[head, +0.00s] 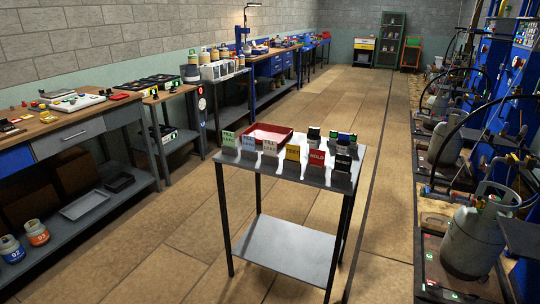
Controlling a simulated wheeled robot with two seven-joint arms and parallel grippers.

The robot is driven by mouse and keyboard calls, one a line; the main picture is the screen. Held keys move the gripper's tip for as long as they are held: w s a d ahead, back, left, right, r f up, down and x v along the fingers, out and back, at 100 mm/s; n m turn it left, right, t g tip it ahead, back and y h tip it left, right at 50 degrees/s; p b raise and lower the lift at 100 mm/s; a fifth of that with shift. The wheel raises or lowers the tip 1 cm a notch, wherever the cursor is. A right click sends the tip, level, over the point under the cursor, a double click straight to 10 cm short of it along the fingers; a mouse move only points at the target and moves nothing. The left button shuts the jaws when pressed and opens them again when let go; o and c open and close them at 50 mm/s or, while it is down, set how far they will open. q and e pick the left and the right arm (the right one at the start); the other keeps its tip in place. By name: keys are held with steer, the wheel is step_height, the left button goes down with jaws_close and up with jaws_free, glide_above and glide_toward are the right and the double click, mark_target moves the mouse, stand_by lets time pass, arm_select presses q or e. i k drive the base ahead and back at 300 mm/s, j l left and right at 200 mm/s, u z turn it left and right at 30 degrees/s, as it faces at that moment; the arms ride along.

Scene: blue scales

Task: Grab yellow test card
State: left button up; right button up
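The yellow card (292,153) stands upright near the front edge of a small grey table (290,171) in the middle of the head view. It is in a row of several cards, between a whitish card (270,147) on its left and a red card (316,158) reading HOLD on its right. Its print is too small to read surely. Neither of my grippers shows in the head view.
A red tray (285,142) lies behind the row, and a black card (343,163) ends it at right. Workbenches line the left wall. A gas cylinder (472,240) and racks stand at right. Floor (165,250) around the table is clear.

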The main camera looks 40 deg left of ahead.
mark_target(292, 152)
steer(key=u, duration=0.95)
